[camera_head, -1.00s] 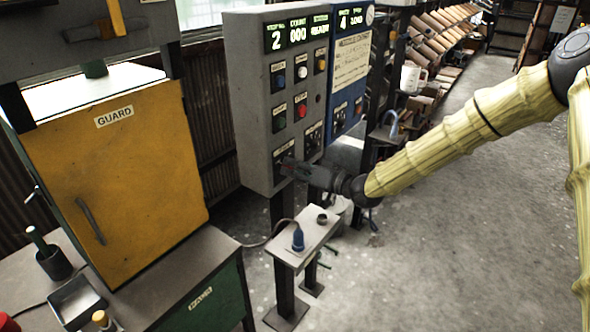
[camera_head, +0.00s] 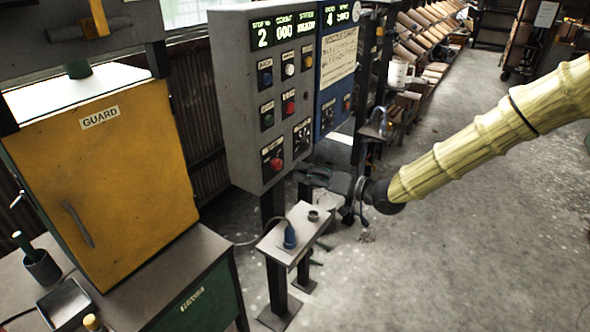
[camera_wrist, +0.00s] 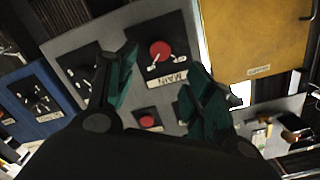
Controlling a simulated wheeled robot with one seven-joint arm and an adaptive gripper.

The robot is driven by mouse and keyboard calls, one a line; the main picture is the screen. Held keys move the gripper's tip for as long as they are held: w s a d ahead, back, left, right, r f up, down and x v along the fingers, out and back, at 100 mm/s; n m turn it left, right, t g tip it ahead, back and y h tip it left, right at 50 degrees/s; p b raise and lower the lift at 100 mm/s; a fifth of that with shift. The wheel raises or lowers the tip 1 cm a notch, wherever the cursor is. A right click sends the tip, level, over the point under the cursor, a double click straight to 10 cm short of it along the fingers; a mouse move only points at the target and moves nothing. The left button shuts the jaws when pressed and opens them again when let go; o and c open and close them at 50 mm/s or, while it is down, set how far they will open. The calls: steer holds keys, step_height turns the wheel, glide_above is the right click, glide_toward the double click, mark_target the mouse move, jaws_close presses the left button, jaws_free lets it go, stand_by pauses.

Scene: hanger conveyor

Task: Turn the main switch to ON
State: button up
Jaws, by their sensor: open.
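The main switch (camera_head: 276,165) is a red knob on a black plate, low on the front of the grey control cabinet (camera_head: 235,120). In the wrist view the red main switch (camera_wrist: 160,50) shows beside a tilted, upside-down "MAIN" label, between and beyond my fingertips. White marks lie near the knob; I cannot tell which position it points to. My gripper (camera_wrist: 165,85) is open and empty, with its dark green fingers apart. In the head view my gripper (camera_head: 308,176) is just right of and slightly below the switch, apart from it.
Coloured buttons and another dial (camera_head: 302,137) sit near the switch. A blue panel (camera_head: 326,113) adjoins the cabinet on the right. A yellow guard door (camera_head: 130,170) is at left. Floor at right is clear.

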steer(key=shift+v, duration=1.85)
steer(key=s+d+f+m+g+h, duration=0.1)
steer(key=s+f+h, duration=0.1)
steer(key=s+f, duration=0.6)
steer(key=s+f+m+g+h, duration=0.2)
steer(key=s+f+h, duration=0.1)
steer(key=f, duration=0.8)
steer(key=s+d+f+m+g+h, duration=0.1)
steer(key=s+f+h, duration=0.1)
steer(key=s+f, duration=0.6)
steer(key=s+d+f+g+h, duration=0.2)
steer(key=s+d+f, duration=0.1)
steer(key=s, duration=0.5)
steer(key=s+d+f+g+h, duration=0.2)
steer(key=s+d+f, duration=0.2)
steer(key=s, duration=0.5)
steer(key=s+d+f+g+h, duration=0.2)
steer(key=s+d+f, duration=0.2)
steer(key=s+f, duration=0.3)
steer(key=shift+s+h, duration=0.4)
steer(key=shift+s, duration=0.5)
